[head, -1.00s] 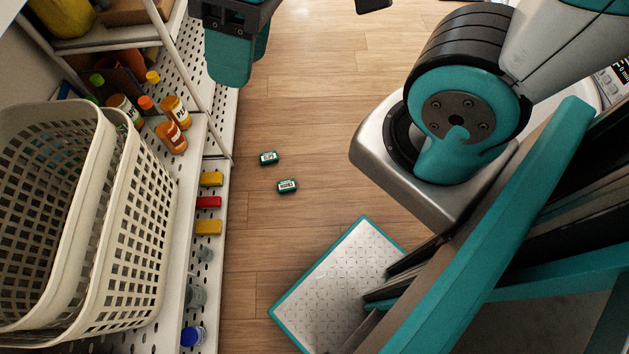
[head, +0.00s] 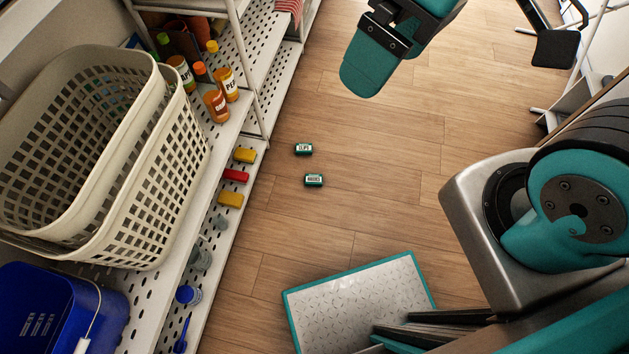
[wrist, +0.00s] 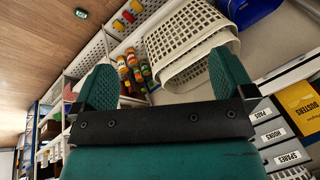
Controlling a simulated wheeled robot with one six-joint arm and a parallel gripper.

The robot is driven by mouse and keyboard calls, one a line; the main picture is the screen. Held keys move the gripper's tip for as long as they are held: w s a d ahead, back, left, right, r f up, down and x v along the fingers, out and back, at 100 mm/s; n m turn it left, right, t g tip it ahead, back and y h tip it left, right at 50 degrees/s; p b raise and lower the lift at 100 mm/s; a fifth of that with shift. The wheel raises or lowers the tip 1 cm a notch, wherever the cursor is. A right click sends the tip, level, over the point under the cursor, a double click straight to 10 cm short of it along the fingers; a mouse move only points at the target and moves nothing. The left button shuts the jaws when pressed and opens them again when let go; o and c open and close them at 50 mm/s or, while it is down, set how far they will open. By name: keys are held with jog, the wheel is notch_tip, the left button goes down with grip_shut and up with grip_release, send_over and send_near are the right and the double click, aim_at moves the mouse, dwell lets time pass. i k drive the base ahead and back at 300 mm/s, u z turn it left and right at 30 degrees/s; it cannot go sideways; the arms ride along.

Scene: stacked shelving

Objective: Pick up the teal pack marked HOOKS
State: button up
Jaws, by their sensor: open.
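The teal pack marked HOOKS (head: 314,180) lies on the wooden floor, right of the shelving. A similar teal pack (head: 304,149), whose label seems to read CLIPS, lies just beyond it, with a small gap between them. My gripper (head: 372,66) is at the top of the head view, well apart from both packs; only part of it shows there. In the wrist view my gripper (wrist: 163,62) has its two teal fingers wide apart with nothing between them. One teal pack (wrist: 81,13) shows at the top left of the wrist view; its label is too small to read.
White perforated shelving (head: 255,75) runs along the left, with cream baskets (head: 150,190), bottles and a blue bin (head: 60,310). Yellow and red blocks (head: 236,175) sit on its low shelf. A teal-edged plate (head: 355,300) lies nearer. Floor around the packs is clear.

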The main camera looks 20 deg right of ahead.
aim_at(312, 180)
jog(key=z, duration=0.35)
jog(key=i, duration=0.95)
